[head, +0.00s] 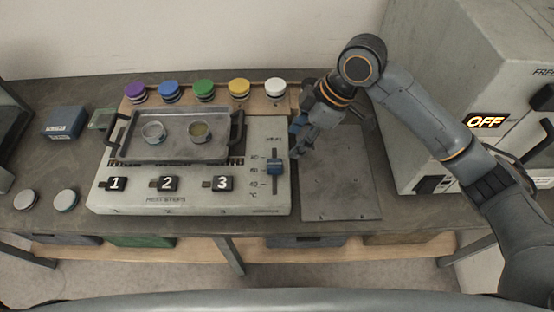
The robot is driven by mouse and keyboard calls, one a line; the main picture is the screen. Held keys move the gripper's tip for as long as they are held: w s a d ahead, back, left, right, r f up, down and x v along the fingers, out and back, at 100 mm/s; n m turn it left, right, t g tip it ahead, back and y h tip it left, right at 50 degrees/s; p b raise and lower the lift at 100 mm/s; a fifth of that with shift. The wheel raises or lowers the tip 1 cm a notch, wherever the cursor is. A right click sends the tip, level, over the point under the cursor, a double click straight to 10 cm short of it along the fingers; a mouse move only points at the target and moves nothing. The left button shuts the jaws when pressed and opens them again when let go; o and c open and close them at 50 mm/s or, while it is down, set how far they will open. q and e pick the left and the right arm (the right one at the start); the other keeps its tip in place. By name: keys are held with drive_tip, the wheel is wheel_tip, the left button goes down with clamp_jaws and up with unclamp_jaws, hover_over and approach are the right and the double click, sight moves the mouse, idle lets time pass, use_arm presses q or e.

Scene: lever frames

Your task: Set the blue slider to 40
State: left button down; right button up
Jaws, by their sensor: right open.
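The blue slider (274,168) sits in a vertical track on the right part of a light grey heating console (140,198). Its handle is around the middle mark of a scale. The lowest mark looks like 40, but the small figures are hard to read. My right gripper (296,149) is open and empty, just above and to the right of the slider in the picture. It appears apart from the handle. My left gripper is not in view.
A metal tray (150,149) with two small dishes sits on the console, above black switches marked 1, 2 and 3. Several coloured-lid jars (204,88) stand behind. A flat grey plate (342,190) lies to the right, beside a large cabinet (425,110) reading OFF.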

sight(276, 163)
drive_tip(key=p+x, duration=0.1)
drive_tip(key=x, duration=0.5)
drive_tip(key=p+x, duration=0.1)
drive_tip(key=x, duration=0.5)
drive_tip(key=shift+w+d, duration=0.2)
drive_tip(key=shift+w, duration=0.05)
drive_tip(key=shift+c, duration=0.4)
clamp_jaws()
